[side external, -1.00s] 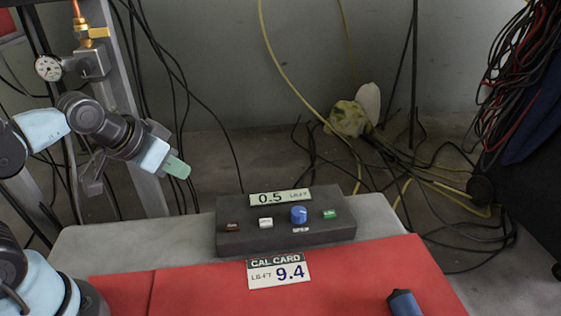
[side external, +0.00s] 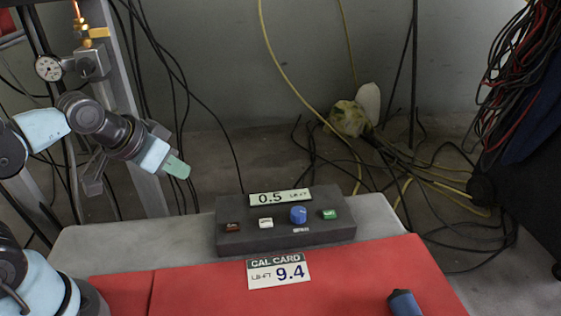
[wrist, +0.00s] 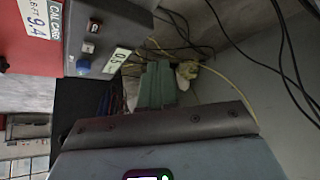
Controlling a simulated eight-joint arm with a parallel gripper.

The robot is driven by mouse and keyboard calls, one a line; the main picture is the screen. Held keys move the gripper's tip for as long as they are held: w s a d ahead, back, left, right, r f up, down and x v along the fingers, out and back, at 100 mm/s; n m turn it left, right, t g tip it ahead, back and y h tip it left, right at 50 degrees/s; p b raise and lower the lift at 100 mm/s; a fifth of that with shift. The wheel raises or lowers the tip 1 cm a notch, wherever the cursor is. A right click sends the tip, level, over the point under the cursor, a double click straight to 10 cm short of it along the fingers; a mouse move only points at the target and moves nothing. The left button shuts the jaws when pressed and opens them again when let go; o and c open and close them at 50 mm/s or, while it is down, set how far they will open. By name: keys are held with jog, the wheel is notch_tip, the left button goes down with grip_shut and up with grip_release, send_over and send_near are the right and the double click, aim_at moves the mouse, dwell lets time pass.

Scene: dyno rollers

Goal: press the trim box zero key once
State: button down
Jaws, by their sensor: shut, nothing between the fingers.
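The trim box (side external: 270,237) is a dark grey box on the grey bench top, with a display (side external: 280,197) reading 0.5. Its front row holds a brown key (side external: 232,227), a white key (side external: 266,223), a blue knob (side external: 298,214) and a green key (side external: 329,214). The key labels are too small to read. My gripper (side external: 178,168) has green fingertips, shut and empty, in the air up and left of the box, touching nothing. In the wrist view the green fingers (wrist: 157,84) are together, and the box (wrist: 105,32) is at upper left.
A cal card (side external: 279,270) reading 9.4 lies on the red mat (side external: 200,290) in front of the box. A dark blue handle (side external: 404,302) lies at the mat's front right. Cables (side external: 430,170) hang and lie behind. The air above the box is clear.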

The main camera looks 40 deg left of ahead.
jog(key=w+d+r+m, duration=0.1)
jog(key=w+d+m, duration=0.3)
jog(key=d+m, duration=0.25)
jog(key=m+t+h, duration=0.1)
jog(key=m+t, duration=0.1)
jog(key=m, duration=0.3)
send_over(263, 224)
jog(key=shift+r+n, duration=0.25)
jog(key=shift+f, duration=0.1)
jog(key=shift+f, duration=4.3)
jog(key=shift+f, duration=0.2)
jog(key=shift+f, duration=0.25)
